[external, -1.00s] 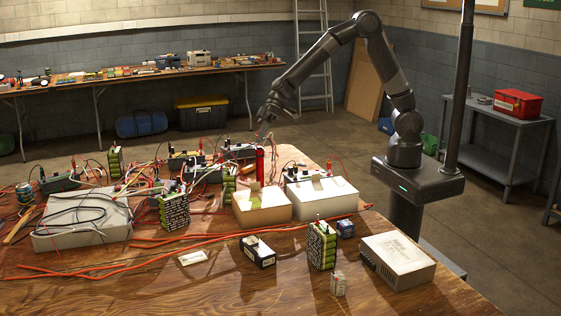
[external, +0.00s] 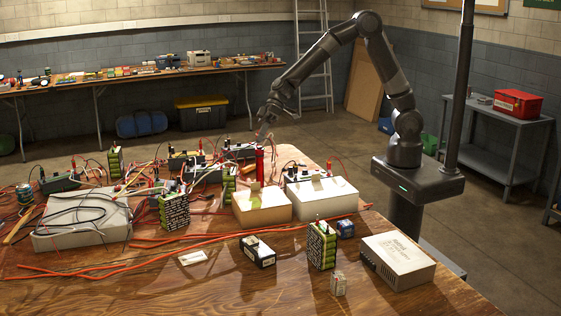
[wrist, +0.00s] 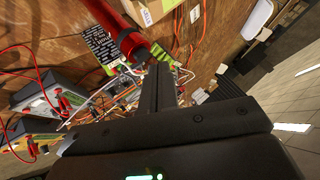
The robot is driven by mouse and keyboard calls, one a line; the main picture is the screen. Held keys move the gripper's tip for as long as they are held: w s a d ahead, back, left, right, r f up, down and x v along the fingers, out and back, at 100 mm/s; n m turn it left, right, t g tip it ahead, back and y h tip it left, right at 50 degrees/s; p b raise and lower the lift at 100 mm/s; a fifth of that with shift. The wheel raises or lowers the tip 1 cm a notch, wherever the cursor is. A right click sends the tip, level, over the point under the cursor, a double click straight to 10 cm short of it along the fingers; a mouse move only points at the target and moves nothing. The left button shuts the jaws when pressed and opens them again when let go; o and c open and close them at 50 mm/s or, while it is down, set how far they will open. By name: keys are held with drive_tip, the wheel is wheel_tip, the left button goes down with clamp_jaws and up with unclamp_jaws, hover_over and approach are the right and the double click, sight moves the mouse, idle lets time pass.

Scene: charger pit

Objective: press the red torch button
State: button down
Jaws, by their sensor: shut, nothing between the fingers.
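The red torch (external: 260,166) stands upright among the clutter on the wooden table, behind the open cream box. In the wrist view it is a red cylinder (wrist: 122,31) running down from the upper left, with its wider end close to my fingertips. I cannot make out its button clearly in either view. My gripper (external: 263,127) is shut and empty, pointing down just above the torch's top in the external view. In the wrist view the closed fingers of my gripper (wrist: 160,68) lie just right of the torch's near end; whether they touch is unclear.
Battery packs (external: 174,211), cables and small chargers crowd the table around the torch. A white charger box (external: 398,262) lies at the front right. The space above the table is clear.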

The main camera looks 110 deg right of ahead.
drive_tip(key=shift+f, duration=0.15)
idle(0.3)
drive_tip(key=shift+f, duration=0.3)
drive_tip(key=shift+f, duration=0.2)
idle(0.4)
drive_tip(key=shift+r, duration=0.65)
wheel_tip(320, 180, up, 6)
idle(0.6)
